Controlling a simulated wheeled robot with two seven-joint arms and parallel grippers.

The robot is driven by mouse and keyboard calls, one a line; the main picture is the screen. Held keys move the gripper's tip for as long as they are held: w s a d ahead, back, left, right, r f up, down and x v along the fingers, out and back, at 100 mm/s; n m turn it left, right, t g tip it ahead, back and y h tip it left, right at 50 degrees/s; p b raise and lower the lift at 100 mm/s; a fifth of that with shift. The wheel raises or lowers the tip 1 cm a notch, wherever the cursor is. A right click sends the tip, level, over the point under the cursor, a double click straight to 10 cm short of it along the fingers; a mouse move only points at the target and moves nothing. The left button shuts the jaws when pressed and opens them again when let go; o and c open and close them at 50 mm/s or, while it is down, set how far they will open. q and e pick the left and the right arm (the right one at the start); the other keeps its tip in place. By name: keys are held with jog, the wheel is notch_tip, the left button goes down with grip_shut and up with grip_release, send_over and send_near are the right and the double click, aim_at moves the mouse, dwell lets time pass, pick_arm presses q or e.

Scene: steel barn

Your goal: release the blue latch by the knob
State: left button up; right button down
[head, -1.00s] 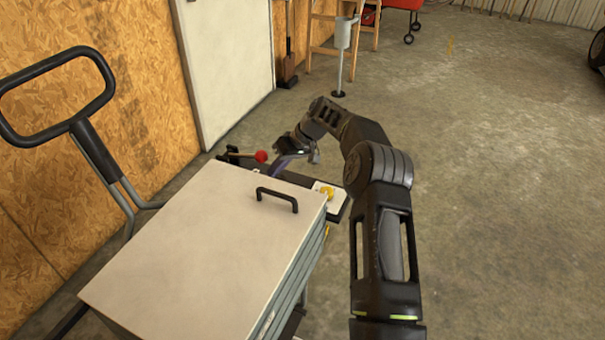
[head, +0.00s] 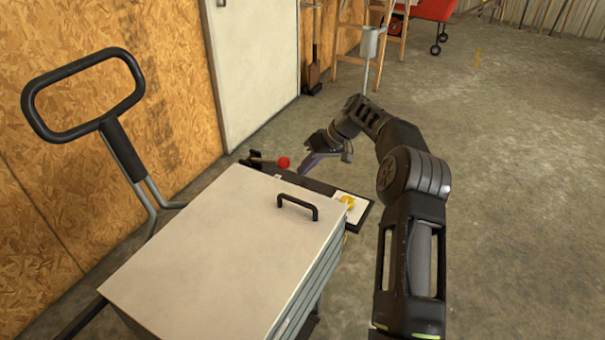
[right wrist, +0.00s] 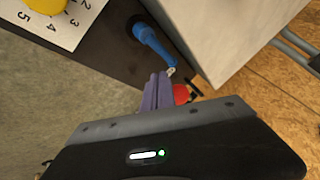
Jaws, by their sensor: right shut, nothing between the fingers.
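The blue latch (right wrist: 155,43) shows in the right wrist view on a dark board (right wrist: 100,45). It has a round knob-like end at the upper left and a narrow metal tip at the lower right. In the head view I cannot make it out; my right gripper is in that area. My right gripper (right wrist: 160,76) is shut and empty, its purple fingers together. The fingertips are close to the latch's metal tip; I cannot tell whether they touch. The gripper also shows in the head view (head: 304,168) above the board behind the cabinet. My left gripper is out of view.
A red ball knob (head: 283,162) is left of my right gripper. A yellow knob (head: 347,202) sits on a numbered white plate (right wrist: 62,37). The pale cabinet top (head: 205,255) with a black handle (head: 298,206) is in front. Floor at right is clear.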

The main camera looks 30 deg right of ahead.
jog(key=v, duration=0.3)
jog(key=shift+s+r, duration=0.1)
jog(key=shift+d, duration=0.1)
dwell(0.4)
